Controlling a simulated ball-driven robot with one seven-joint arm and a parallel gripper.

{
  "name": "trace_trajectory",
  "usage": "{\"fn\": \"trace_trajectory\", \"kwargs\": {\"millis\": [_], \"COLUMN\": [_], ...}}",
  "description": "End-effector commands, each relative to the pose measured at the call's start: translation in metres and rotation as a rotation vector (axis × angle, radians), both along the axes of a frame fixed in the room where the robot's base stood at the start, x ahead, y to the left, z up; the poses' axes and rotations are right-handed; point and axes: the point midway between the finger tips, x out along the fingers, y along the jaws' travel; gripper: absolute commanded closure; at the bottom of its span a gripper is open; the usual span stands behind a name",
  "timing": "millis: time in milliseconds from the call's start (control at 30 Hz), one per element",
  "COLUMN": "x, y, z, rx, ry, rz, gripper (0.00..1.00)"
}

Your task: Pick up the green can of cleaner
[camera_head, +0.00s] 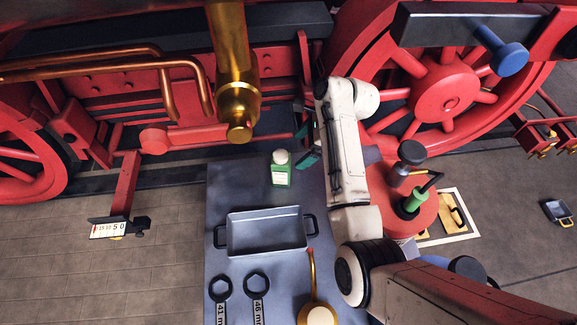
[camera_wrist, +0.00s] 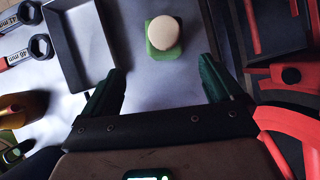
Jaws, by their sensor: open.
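The green can of cleaner (camera_head: 281,173) has a white cap and a pale label, and stands upright on the grey bench. In the wrist view the can (camera_wrist: 159,49) shows from above, its round cream cap over a green body. My gripper (camera_head: 312,146) is to the right of the can in the head view, with dark green fingers. In the wrist view my gripper (camera_wrist: 163,75) is open and empty, and the can is ahead of the gap between its fingertips, not between them. The fingers do not touch the can.
A red round stand (camera_head: 398,218) holds a green-bodied tool. The red locomotive (camera_head: 270,75) rises behind the bench.

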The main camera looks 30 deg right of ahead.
Motion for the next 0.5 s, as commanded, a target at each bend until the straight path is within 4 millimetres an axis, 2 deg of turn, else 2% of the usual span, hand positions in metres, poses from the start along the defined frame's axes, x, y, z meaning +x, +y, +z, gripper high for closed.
{"fn": "trace_trajectory", "kwargs": {"millis": [133,500], "x": [0.014,0.027], "y": [0.011,0.033], "z": [-0.001,-0.041], "rx": [0.057,0.06], "ry": [0.026,0.031], "rz": [-0.06,-0.067], "gripper": [0.07,0.07]}}
